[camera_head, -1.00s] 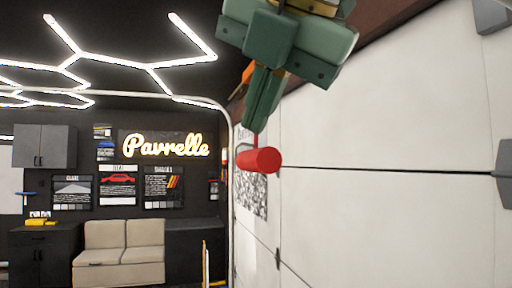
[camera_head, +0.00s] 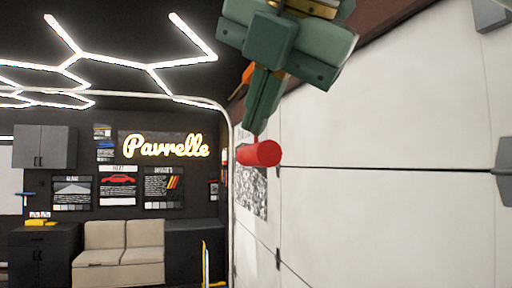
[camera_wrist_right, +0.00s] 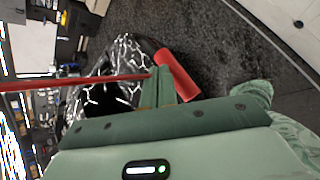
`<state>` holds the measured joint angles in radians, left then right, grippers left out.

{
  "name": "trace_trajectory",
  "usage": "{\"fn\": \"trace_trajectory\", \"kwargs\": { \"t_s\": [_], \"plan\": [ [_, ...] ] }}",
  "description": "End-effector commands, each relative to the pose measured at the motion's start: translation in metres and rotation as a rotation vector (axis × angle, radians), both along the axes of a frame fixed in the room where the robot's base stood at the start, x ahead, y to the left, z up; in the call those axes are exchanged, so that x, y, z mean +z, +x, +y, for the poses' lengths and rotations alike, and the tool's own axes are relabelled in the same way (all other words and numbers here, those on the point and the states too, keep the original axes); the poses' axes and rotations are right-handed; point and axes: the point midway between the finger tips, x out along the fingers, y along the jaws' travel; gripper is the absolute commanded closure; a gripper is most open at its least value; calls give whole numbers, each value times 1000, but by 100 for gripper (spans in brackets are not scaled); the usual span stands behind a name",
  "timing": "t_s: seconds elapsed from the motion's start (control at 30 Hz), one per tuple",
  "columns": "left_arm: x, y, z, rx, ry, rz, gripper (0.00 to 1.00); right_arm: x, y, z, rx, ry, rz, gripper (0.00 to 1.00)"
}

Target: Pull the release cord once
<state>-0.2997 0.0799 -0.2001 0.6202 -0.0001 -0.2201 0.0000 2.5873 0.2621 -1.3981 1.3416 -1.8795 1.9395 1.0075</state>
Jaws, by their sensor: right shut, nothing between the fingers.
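The red cylindrical handle (camera_head: 259,153) of the release cord hangs beside the white panelled door, just below my right gripper (camera_head: 257,130). The gripper points down with its green fingers together and nothing held between them. In the right wrist view the handle (camera_wrist_right: 178,74) lies right by the tips of the shut fingers (camera_wrist_right: 160,74). The red cord (camera_wrist_right: 75,82) runs in from the left edge to the fingertips; whether it touches them is unclear. In the head view the cord is mostly hidden by the gripper. My left gripper is not in view.
The white panelled door (camera_head: 390,190) fills the right side, close to the handle. A pale curved rail (camera_head: 229,200) runs beside it. A beige sofa (camera_head: 118,250) and dark cabinets stand far back. Open room lies left of the handle.

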Motion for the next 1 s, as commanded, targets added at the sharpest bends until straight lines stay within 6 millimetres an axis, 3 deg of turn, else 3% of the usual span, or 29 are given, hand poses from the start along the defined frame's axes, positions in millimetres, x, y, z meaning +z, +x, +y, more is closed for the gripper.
{"fn": "trace_trajectory", "kwargs": {
  "t_s": [1.0],
  "plan": [
    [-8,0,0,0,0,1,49,-8,0,0,0,0,0,100]
  ]
}}
